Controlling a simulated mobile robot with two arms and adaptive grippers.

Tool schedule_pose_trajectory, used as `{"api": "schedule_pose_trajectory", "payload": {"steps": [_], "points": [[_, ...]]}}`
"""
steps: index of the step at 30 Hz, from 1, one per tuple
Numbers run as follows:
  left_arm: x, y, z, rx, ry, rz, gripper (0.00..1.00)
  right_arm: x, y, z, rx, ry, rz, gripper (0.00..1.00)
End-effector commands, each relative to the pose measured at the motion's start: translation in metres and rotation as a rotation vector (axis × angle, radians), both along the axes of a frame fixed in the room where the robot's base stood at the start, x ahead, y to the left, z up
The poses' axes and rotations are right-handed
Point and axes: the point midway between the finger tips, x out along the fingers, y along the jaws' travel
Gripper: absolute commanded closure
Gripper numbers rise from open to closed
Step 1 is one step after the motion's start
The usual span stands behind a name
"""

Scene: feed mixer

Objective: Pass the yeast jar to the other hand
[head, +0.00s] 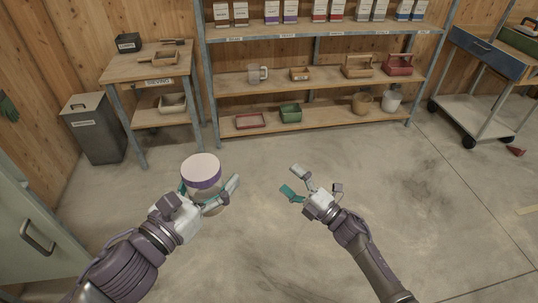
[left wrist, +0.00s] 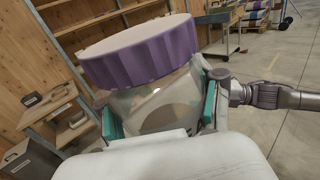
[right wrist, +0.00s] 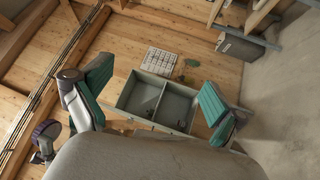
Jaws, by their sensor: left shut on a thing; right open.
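The yeast jar (head: 202,178) has a wide purple lid with a pale top and a clear body. My left gripper (head: 210,194) is shut on its body and holds it up in front of me. In the left wrist view the jar (left wrist: 150,105) sits between the teal finger pads, with its purple lid above them. My right gripper (head: 300,182) is open and empty, to the right of the jar and apart from it. The right wrist view shows its teal fingers (right wrist: 155,98) spread with nothing held between them. The jar is not visible there.
A shelving rack (head: 310,82) with bags, boxes, baskets and trays stands at the back. A small wooden table (head: 140,68) and a grey bin (head: 95,130) are at the left. A trolley (head: 480,110) is at the right. The concrete floor between is clear.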

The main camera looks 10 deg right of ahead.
Motion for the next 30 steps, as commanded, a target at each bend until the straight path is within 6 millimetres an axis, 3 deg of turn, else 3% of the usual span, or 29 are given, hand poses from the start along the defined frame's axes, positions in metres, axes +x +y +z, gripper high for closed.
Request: {"api": "schedule_pose_trajectory", "payload": {"steps": [1,6,9,12,15,19,25,30], "points": [[0.000,0.000,0.000,-0.001,-0.001,0.000,0.71,0.000,0.008,0.033,-0.050,-0.114,0.045,0.04],[0.000,0.000,0.000,-0.001,-0.001,0.000,0.71,-0.025,0.040,0.126,-0.252,-0.515,0.203,0.04],[0.000,0.000,0.000,-0.001,-0.001,0.000,0.71,-0.051,0.057,0.170,-0.391,-0.769,0.298,0.04],[0.000,0.000,0.000,-0.001,-0.001,0.000,0.71,-0.080,0.069,0.201,-0.533,-1.013,0.388,0.04],[0.000,0.000,0.000,-0.001,-0.001,0.000,0.71,-0.106,0.077,0.218,-0.661,-1.220,0.467,0.04],[0.000,0.000,0.000,-0.001,-0.001,0.000,0.71,-0.127,0.081,0.227,-0.776,-1.391,0.536,0.04],[0.000,0.000,0.000,-0.001,-0.001,0.000,0.71,-0.134,0.096,0.227,-0.810,-1.444,0.560,0.04],[0.000,0.000,0.000,-0.001,-0.001,0.000,0.71,-0.137,0.126,0.228,-0.804,-1.442,0.557,0.04]]}}
